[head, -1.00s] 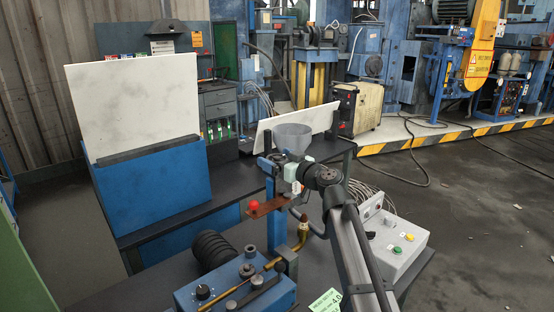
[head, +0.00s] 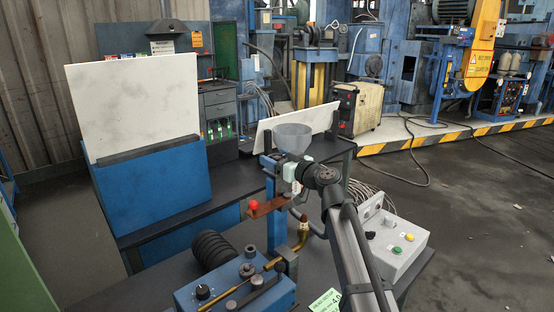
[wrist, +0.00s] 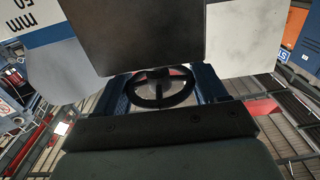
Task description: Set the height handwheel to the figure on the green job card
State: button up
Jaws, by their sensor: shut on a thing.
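My gripper (head: 296,172) is at the upper part of the blue column (head: 274,222), just below the grey funnel (head: 292,138). The black handwheel (wrist: 160,90) shows with its rim and spokes in the middle of the wrist view. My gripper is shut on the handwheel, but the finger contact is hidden. A scale plate (wrist: 22,26) marked "mm" and "50" is at the upper left of the wrist view. The green job card (head: 322,302) lies at the bottom of the head view.
A red-knobbed lever (head: 268,206) sticks out left of the column. A blue fixture (head: 235,288) with a black coil (head: 212,250) and brass rod is in front. A grey button box (head: 398,245) stands right of my arm. White panels stand on the bench behind.

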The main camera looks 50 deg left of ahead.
jog(key=shift+s+t, duration=0.1)
jog(key=shift+t, duration=0.2)
jog(key=shift+m+t, duration=0.9)
jog(key=shift+t, duration=0.2)
jog(key=shift+f+m+t+h, duration=0.15)
jog(key=shift+m+t+h, duration=0.35)
jog(key=shift+m+t, duration=0.5)
jog(key=shift+t, duration=0.6)
jog(key=shift+m+t, duration=0.4)
jog(key=shift+t, duration=0.1)
jog(key=o, duration=1)
jog(key=shift+o, duration=0.2)
jog(key=shift+d, duration=0.15)
jog(key=v, duration=1.3)
jog(key=shift+d+r, duration=0.25)
jog(key=shift+r, duration=0.1)
